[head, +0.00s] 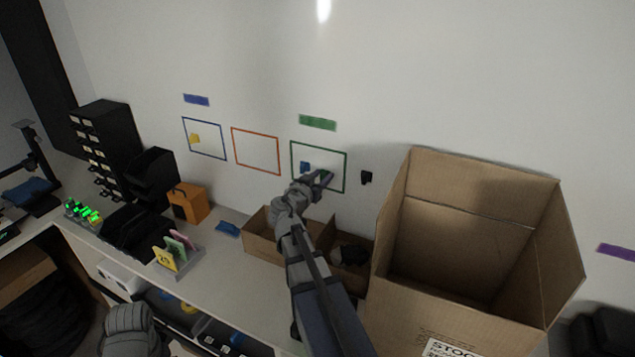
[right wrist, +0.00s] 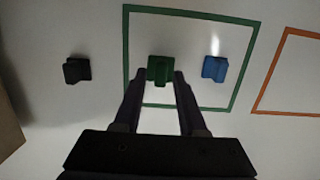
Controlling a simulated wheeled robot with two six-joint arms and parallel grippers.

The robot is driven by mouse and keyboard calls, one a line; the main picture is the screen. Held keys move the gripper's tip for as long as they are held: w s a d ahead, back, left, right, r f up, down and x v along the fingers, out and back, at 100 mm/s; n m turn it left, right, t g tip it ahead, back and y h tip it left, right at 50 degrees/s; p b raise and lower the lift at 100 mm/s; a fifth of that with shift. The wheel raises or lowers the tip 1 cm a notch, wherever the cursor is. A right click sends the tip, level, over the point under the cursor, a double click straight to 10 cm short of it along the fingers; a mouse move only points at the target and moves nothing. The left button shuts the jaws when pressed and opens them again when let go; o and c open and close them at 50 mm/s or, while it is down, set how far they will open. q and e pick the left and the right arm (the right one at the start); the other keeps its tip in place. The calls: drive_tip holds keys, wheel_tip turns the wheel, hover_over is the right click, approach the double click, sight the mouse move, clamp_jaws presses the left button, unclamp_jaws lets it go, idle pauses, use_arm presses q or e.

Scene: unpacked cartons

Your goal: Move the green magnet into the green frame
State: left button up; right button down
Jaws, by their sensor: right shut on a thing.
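The green frame (head: 346,172) is an outline on the white wall, with a green strip (head: 317,122) above it. It also shows in the right wrist view (right wrist: 126,45). My right gripper (head: 321,179) is at the wall inside this frame. In the right wrist view the gripper (right wrist: 164,76) is shut on the green magnet (right wrist: 160,68), which lies within the outline near one side. I cannot tell whether the magnet touches the wall. A blue magnet (right wrist: 215,68) is also inside the green frame, a little apart.
A black magnet (head: 366,177) is on the wall just right of the green frame. An orange frame (head: 233,146) is empty; a blue frame (head: 225,142) holds a yellow magnet (head: 194,138). A large open carton (head: 560,240) stands close on the right. A low box (head: 262,246) sits below my arm.

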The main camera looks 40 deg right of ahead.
sight(321, 179)
drive_tip(key=shift+w+d, duration=0.3)
drive_tip(key=shift+d, duration=0.2)
drive_tip(key=shift+w+d, duration=0.2)
drive_tip(key=shift+d, duration=0.2)
idle(0.4)
drive_tip(key=shift+c, duration=1.9)
unclamp_jaws()
drive_tip(key=shift+o, duration=0.3)
drive_tip(key=o, duration=0.3)
drive_tip(key=shift+f+v, duration=0.2)
drive_tip(key=shift+v, duration=1.1)
drive_tip(key=shift+f+v, duration=0.2)
drive_tip(key=shift+v, duration=1.15)
drive_tip(key=shift+f+v, duration=0.2)
drive_tip(key=shift+v, duration=1.1)
drive_tip(key=shift+r+x, duration=0.15)
drive_tip(key=shift+x, duration=0.9)
drive_tip(key=shift+r+x, duration=0.2)
drive_tip(key=shift+x, duration=0.9)
drive_tip(key=shift+r+x, duration=0.15)
drive_tip(key=shift+x, duration=0.9)
